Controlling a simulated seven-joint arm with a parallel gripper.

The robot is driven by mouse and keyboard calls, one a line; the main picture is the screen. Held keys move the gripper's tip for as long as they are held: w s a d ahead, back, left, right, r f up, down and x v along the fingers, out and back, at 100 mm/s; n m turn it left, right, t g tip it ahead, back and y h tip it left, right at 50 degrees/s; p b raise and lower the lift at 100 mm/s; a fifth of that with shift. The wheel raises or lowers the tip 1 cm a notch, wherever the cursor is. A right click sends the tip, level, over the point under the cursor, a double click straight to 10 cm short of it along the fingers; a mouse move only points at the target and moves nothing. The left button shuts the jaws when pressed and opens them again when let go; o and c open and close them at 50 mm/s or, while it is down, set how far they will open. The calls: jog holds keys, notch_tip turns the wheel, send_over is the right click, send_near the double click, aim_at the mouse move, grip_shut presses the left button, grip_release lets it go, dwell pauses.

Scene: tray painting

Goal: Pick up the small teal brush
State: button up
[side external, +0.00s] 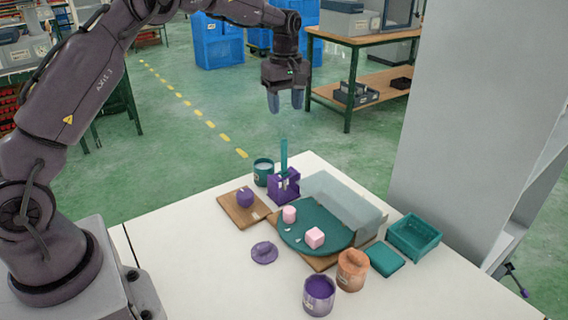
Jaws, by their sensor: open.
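The teal brush (284,157) stands upright, its lower end hidden inside a purple holder (285,185) near the table's far edge. My gripper (286,104) is open and empty, its fingers pointing down. In this view it appears above the brush's top, with a gap between them. I cannot tell how exactly it lines up with the brush in depth.
A teal paint can (263,174) stands left of the holder. A wooden board (243,212) bears a purple object (245,197). A teal round tray (300,245) bears pink blocks beside a clear panel (343,203). Purple (319,297) and orange (352,272) cans stand in front.

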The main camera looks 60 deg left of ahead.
aim_at(284, 138)
jog(key=shift+d+r+n, duration=0.1)
jog(key=shift+n, duration=0.9)
notch_tip(284, 138, down, 7)
jog(key=f, duration=0.5)
jog(key=shift+s+f, duration=0.1)
jog(key=shift+s, duration=0.1)
grip_shut()
